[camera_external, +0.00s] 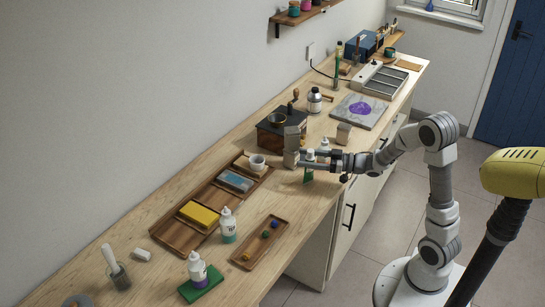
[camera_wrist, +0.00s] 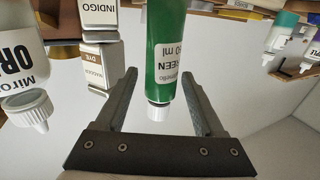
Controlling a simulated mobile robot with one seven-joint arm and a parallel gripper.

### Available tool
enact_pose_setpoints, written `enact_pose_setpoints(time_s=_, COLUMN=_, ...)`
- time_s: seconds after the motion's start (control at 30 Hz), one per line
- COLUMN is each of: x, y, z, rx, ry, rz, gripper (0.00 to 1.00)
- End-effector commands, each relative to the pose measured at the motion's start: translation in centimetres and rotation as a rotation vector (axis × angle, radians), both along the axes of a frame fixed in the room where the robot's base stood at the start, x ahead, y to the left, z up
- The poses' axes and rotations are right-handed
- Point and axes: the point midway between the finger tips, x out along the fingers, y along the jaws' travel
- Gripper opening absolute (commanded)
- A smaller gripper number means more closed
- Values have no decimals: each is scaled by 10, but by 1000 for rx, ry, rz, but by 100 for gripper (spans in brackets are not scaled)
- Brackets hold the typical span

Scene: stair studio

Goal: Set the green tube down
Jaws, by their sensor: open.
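The green tube (camera_wrist: 166,30) has a white label and a white cap. In the wrist view its cap end is between the fingers of my gripper (camera_wrist: 160,76).
Stacked dye tins (camera_wrist: 100,50) stand close beside the tube, with a white bottle (camera_wrist: 20,70) further left in the wrist view. On the wooden bench (camera_external: 150,205) are a grinder (camera_external: 275,137), a long wooden tray (camera_external: 180,236) and a small crayon tray (camera_external: 270,228). Bare bench lies near the front edge.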

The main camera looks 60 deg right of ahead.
Motion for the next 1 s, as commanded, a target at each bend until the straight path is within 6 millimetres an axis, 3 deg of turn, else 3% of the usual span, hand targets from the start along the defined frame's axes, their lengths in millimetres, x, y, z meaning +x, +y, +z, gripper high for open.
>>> enact_pose_setpoints(time_s=0.2, x=-46, y=-21, z=1, rx=1, ry=1, rz=-6, gripper=70)
enact_pose_setpoints(time_s=0.43, x=-82, y=-35, z=1, rx=1, ry=0, rz=-3, gripper=70)
enact_pose_setpoints(time_s=0.6, x=-92, y=-38, z=0, rx=2, ry=0, rz=-1, gripper=70)
enact_pose_setpoints(time_s=1.0, x=-93, y=-38, z=0, rx=1, ry=-1, rz=0, gripper=70)
